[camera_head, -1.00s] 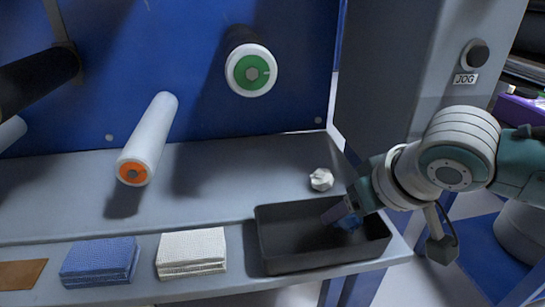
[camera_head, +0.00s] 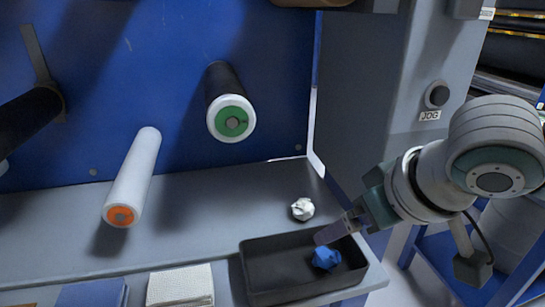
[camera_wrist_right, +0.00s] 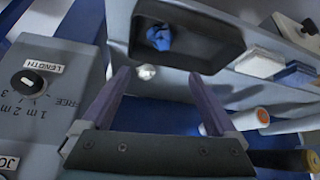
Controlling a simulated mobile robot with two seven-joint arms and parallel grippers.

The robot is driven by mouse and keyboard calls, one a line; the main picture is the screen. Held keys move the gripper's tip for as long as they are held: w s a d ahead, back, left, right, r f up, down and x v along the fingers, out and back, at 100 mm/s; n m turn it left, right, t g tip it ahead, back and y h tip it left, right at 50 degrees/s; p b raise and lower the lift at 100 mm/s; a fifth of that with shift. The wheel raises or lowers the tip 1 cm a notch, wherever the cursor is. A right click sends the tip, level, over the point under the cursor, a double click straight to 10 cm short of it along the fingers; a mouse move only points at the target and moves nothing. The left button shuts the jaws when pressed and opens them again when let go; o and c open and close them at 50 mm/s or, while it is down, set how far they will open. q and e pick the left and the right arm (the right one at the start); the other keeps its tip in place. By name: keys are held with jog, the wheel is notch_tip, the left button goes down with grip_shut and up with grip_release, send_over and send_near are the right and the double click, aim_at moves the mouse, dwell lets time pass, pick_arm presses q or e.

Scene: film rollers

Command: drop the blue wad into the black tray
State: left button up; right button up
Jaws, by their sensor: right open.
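The blue wad (camera_head: 326,257) lies inside the black tray (camera_head: 262,289), toward its right end. The wad also shows in the right wrist view (camera_wrist_right: 160,38), in the tray (camera_wrist_right: 222,30). My right gripper (camera_head: 322,238) is above the tray's right part, apart from the wad. In the right wrist view its two purple fingers are spread wide with nothing between them gripped. My left gripper is in neither current view.
A white wad (camera_head: 303,209) lies on the grey shelf behind the tray. A white cloth stack (camera_head: 180,286) and a blue cloth stack (camera_head: 92,293) lie left of the tray. Rollers with green (camera_head: 232,121) and orange (camera_head: 121,215) ends stick out from the blue panel. A JOG button (camera_head: 437,96) is at right.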

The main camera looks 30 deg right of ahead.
pick_arm(q)
notch_tip(320, 180, up, 2)
jog(key=shift+a+p, duration=0.1)
jog(key=shift+p, duration=0.5)
pick_arm(e)
jog(key=s+a+r+n+g, duration=0.1)
jog(key=s+a, duration=0.2)
jog(key=s, duration=0.5)
jog(key=s+a+n+g, duration=0.1)
jog(key=s+a, duration=0.3)
jog(key=s, duration=0.4)
jog(key=shift+s+r+g+y, duration=0.2)
jog(key=shift+r+g+y, duration=0.1)
jog(key=shift+r+g, duration=0.15)
pick_arm(q)
notch_tip(320, 180, up, 66)
jog(key=p, duration=6.5)
jog(key=shift+p, duration=0.4)
pick_arm(e)
notch_tip(320, 180, up, 66)
jog(key=shift+f, duration=0.15)
pick_arm(q)
jog(key=shift+f, duration=0.1)
